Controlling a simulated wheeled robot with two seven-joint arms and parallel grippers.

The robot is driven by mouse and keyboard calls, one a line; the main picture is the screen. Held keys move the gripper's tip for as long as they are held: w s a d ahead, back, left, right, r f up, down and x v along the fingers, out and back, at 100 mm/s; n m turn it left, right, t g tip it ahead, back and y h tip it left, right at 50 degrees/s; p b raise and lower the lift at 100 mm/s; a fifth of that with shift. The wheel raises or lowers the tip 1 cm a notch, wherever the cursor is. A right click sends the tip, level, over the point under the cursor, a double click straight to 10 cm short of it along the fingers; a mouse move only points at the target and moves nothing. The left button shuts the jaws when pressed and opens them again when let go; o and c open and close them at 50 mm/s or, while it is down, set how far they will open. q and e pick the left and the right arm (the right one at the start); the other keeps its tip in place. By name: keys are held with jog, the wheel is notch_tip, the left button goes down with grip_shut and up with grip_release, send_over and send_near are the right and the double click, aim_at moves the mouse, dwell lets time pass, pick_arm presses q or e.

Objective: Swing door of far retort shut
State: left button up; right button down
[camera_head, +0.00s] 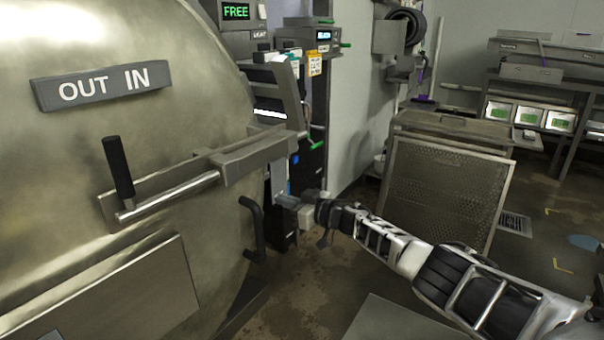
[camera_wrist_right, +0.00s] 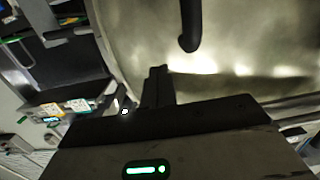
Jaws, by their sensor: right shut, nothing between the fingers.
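A large round steel retort door (camera_head: 60,140) fills the left of the head view, with an OUT IN plate, a sliding bolt with a black knob (camera_head: 118,167) and a black curved pull handle (camera_head: 254,232) near its right edge. My right gripper (camera_head: 282,200) is shut and empty, just right of the door's edge and beside the pull handle, apart from it. In the right wrist view the shut fingers (camera_wrist_right: 158,82) lie in front of the door's metal face (camera_wrist_right: 240,50), with the pull handle (camera_wrist_right: 190,25) above them. I cannot tell whether the fingertips touch the door. My left gripper is out of view.
Control panels, one reading FREE (camera_head: 236,11), stand behind the door. A perforated metal crate (camera_head: 445,190) stands behind my right arm. Shelving (camera_head: 545,75) is at the back right. Stained floor (camera_head: 320,280) is open between the door and my arm.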

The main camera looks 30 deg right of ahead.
jog(key=s+a+f+m+h, duration=0.1)
jog(key=s+a+f+m, duration=0.1)
jog(key=s+a+f, duration=1.25)
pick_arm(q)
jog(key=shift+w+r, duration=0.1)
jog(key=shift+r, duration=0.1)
pick_arm(e)
jog(key=s+a+f+m+g+h, duration=0.1)
jog(key=s+g+h, duration=0.2)
jog(key=s, duration=2.3)
jog(key=shift+s+a+m+g+h, duration=0.3)
jog(key=shift+a+g+h, duration=0.1)
jog(key=shift+g, duration=0.4)
jog(key=shift+f, duration=0.1)
